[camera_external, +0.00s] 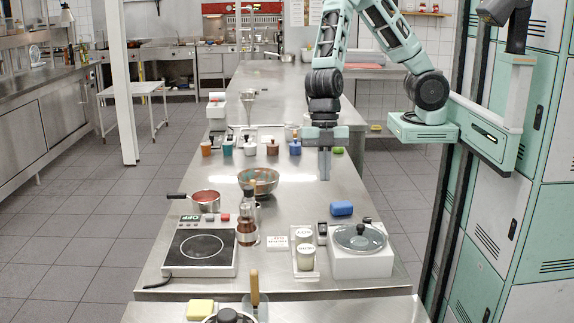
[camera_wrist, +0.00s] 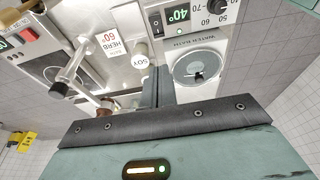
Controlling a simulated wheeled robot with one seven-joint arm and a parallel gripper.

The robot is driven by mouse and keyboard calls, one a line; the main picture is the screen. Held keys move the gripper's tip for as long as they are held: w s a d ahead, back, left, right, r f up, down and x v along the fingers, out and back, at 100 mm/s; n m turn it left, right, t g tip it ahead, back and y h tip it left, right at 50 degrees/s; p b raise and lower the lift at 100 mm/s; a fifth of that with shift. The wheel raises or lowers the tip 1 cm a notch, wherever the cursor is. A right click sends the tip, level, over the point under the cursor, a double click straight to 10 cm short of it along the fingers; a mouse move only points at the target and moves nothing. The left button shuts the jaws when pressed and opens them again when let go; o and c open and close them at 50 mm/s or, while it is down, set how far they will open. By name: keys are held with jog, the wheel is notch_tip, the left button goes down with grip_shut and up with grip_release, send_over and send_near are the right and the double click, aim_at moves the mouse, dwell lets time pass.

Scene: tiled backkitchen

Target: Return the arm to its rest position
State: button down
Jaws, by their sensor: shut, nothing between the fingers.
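My gripper (camera_external: 324,165) is shut and empty. In the wrist view the shut fingers (camera_wrist: 158,88) show against the counter, between a jar marked SOY (camera_wrist: 139,60) and the water bath (camera_wrist: 200,70). The gap between the fingertips and the counter is hard to judge. No object touches the fingers.
A bowl (camera_external: 258,181) stands left of my gripper, and a blue block (camera_external: 341,208) lies nearer the camera. The hot plate (camera_external: 197,248), red pot (camera_external: 205,201), bottle (camera_external: 246,222) and lidded water bath (camera_external: 360,253) stand at the near end. Several small coloured jars stand behind.

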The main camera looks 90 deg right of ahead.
jog(key=shift+r, duration=0.75)
jog(key=s+d+r+m+b, duration=0.1)
jog(key=s+d+m, duration=0.1)
jog(key=s, duration=0.3)
jog(key=s+d+r+m+h+b, duration=0.1)
jog(key=s+d+m, duration=0.2)
jog(key=s+m, duration=0.2)
jog(key=s+d+r+m+h+b, duration=0.1)
jog(key=s+d+m+b, duration=0.1)
jog(key=s, duration=0.5)
jog(key=shift+d+r+m, duration=0.3)
jog(key=shift+r+m, duration=0.05)
jog(key=shift+m, duration=0.35)
